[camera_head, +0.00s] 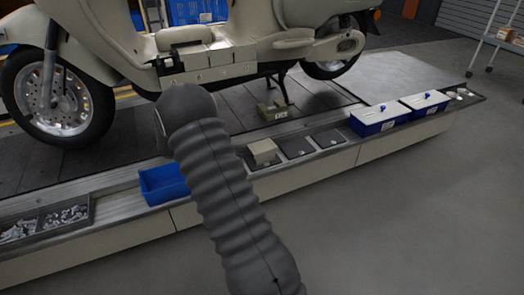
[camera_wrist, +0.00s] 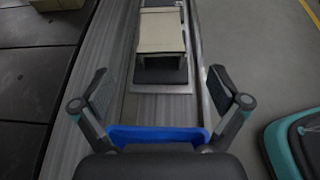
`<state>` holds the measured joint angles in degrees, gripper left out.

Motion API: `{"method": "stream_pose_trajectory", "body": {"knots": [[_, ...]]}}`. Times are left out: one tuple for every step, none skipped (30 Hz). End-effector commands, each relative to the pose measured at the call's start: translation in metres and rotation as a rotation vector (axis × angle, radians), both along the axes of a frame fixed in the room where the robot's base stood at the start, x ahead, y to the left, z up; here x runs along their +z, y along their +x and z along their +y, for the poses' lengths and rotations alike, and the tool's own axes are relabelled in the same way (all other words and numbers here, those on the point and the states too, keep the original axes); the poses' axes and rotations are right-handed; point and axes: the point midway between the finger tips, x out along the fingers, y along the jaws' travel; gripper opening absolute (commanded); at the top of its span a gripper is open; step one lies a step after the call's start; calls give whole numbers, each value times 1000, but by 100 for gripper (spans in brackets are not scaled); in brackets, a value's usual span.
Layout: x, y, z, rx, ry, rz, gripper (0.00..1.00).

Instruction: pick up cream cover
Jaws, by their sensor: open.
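The cream cover (camera_wrist: 162,32) is a boxy pale piece at the top middle of the wrist view, sitting at a dark tray (camera_wrist: 161,76) on the ledge. In the head view the cover (camera_head: 262,148) is just right of my arm, on the leftmost of several dark trays. My gripper (camera_wrist: 160,88) is open and empty, its two dark fingers spread wide above the ledge. The cover lies beyond the fingertips in the wrist view, apart from them. In the head view my ribbed arm crosses the middle, and the fingers cannot be made out.
A blue bin (camera_head: 163,184) stands on the ledge left of my arm; its rim (camera_wrist: 157,134) shows below the fingers. Two dark trays (camera_head: 295,146) and lidded blue boxes (camera_head: 380,118) line the ledge to the right. A cream scooter (camera_head: 210,50) stands behind. Floor in front is clear.

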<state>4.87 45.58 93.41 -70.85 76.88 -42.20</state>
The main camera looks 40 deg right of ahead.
Motion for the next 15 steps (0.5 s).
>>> {"method": "stream_pose_trajectory", "body": {"knots": [[-3,-3,-9,-5,0,2,98],[-5,-4,-14,-5,0,1,98],[-8,-5,-21,-4,0,1,98],[-11,-6,-26,-4,1,0,98],[-13,-7,-31,-5,1,0,98],[-16,-9,-37,-5,1,1,98],[-17,-9,-42,-4,1,0,98],[-19,-10,-46,-4,1,-1,98],[-21,-11,-50,-4,2,-1,98],[-22,-11,-53,-4,2,-1,98],[-23,-12,-56,-4,1,-1,98],[-24,-12,-58,-3,1,-1,98],[-25,-12,-60,-3,1,-1,98],[-25,-13,-61,-3,1,-1,98],[-26,-13,-62,-3,1,-1,98]]}}
